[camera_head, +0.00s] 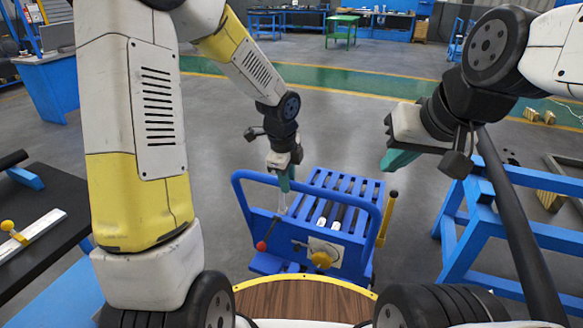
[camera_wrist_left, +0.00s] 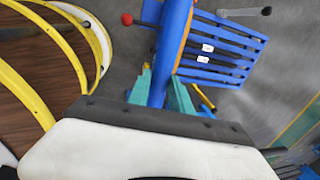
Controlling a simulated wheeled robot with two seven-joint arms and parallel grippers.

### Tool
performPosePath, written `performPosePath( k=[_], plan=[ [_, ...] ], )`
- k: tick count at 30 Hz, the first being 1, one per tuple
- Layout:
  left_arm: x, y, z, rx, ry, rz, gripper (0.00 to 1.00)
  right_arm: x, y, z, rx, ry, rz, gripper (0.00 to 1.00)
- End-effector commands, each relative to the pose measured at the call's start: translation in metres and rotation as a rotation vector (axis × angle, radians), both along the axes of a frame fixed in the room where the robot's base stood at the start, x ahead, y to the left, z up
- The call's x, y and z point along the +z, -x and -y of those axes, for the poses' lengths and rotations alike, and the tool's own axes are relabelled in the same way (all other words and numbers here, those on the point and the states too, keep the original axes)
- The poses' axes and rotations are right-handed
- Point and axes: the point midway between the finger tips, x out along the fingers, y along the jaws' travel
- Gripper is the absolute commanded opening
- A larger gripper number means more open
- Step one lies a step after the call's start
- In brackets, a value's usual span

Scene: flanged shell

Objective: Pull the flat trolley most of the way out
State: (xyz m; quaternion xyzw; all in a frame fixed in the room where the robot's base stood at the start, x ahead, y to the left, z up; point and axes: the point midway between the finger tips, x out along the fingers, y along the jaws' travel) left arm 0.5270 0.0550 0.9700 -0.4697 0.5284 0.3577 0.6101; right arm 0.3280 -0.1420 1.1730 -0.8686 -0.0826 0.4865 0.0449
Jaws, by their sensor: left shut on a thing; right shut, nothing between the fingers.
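The flat trolley (camera_head: 372,192) is blue, with a slatted deck and a raised tubular handle (camera_head: 247,176) at its near end. It stands on the floor just in front of me. My left gripper (camera_head: 284,186) is shut on the handle's top bar. In the left wrist view the blue handle (camera_wrist_left: 167,55) runs between the teal fingers of the left gripper (camera_wrist_left: 163,92), with the slatted deck (camera_wrist_left: 222,48) beyond. My right gripper (camera_head: 397,162) is shut and empty, in the air right of the trolley and apart from it.
A blue trestle frame (camera_head: 463,232) stands close on the right. A dark-topped bench (camera_head: 55,235) is on the left. The trolley carries a red-knobbed lever (camera_head: 264,243) and a yellow knob (camera_head: 321,260). Open grey floor (camera_head: 340,120) lies behind it.

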Motion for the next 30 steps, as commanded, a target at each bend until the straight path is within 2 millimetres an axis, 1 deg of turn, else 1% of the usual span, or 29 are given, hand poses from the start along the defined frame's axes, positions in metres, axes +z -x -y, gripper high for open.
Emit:
performPosePath(
  k=[11,12,15,25,28,30],
  plan=[
    [-0.002,0.002,0.0,0.0,-0.001,-0.006,0.0,0.0,0.0,0.0,0.0,0.0,0.0,0.0],
    [-0.002,0.002,0.0,0.0,-0.001,-0.006,0.29,0.0,0.0,0.0,0.0,0.0,0.0,0.0],
    [-0.001,0.002,0.0,0.0,-0.001,-0.005,0.47,0.0,0.0,0.0,0.0,0.0,0.0,0.0],
    [0.001,0.001,0.0,0.0,0.0,0.0,0.47,0.0,0.0,0.0,0.0,0.0,0.0,0.0],
    [0.011,0.002,-0.001,0.001,0.001,0.003,0.47,0.0,0.0,0.0,0.0,0.0,0.0,0.0],
    [0.022,0.004,-0.002,0.002,0.0,0.003,0.47,0.0,0.0,0.0,0.0,0.0,0.0,0.0]
  ],
)
